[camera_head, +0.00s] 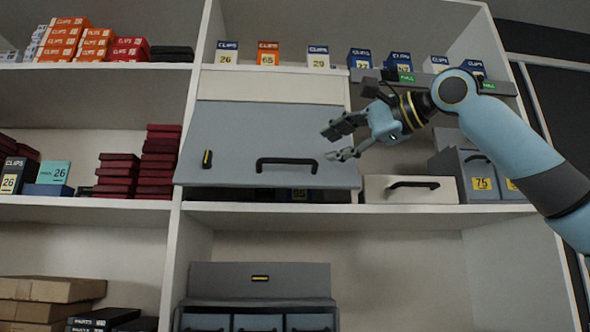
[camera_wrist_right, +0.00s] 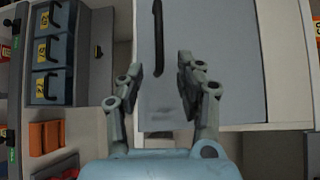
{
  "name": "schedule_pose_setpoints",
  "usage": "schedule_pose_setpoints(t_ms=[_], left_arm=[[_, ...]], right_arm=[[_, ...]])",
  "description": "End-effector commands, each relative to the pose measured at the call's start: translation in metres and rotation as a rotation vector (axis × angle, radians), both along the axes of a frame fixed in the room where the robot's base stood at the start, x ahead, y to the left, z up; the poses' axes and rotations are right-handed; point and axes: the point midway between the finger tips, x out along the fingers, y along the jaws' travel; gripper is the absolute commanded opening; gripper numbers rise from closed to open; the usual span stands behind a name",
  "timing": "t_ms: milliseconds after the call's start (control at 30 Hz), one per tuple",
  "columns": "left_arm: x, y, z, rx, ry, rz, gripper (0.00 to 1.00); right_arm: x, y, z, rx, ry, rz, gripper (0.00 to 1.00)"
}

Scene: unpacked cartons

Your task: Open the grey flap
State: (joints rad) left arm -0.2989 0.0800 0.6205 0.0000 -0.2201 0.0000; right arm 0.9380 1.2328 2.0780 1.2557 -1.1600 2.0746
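The grey flap (camera_head: 230,135) is a wide panel in the middle shelf bay, with a black bar handle (camera_head: 288,161) near its lower edge and a small yellow-marked black piece (camera_head: 207,158) at left. Its lower edge seems to stand out a little, with dark items showing below it. My right gripper (camera_head: 338,140) is open and empty in front of the flap's right side, right of the handle. In the right wrist view the flap (camera_wrist_right: 220,60) fills the middle, and the handle (camera_wrist_right: 157,40) lies beyond the open fingertips (camera_wrist_right: 160,85), apart from them. My left gripper is not in view.
A pale drawer front (camera_head: 410,190) with a black handle and grey boxes (camera_head: 475,175) stand right of the flap. Clip boxes (camera_head: 318,57) line the shelf above. A grey drawer unit (camera_head: 260,285) stands below. Dark red boxes (camera_head: 157,165) are stacked at left.

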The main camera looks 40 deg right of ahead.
Motion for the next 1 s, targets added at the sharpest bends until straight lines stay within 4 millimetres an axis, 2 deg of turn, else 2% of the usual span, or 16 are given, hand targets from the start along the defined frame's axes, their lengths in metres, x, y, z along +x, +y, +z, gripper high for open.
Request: schedule_pose_setpoints(t_ms=[333, 600, 767, 1000], left_arm=[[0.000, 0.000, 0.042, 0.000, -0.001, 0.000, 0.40], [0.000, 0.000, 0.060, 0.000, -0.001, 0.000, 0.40], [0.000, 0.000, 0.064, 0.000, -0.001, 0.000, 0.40], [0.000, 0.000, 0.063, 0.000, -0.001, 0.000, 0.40]], right_arm=[[0.052, 0.015, -0.002, 0.006, 0.004, 0.007, 0.36], [0.091, 0.023, -0.008, 0.003, 0.001, 0.003, 0.36], [0.100, 0.026, -0.011, 0.000, 0.002, 0.001, 0.36], [0.102, 0.025, -0.013, -0.002, 0.001, 0.000, 0.36]])
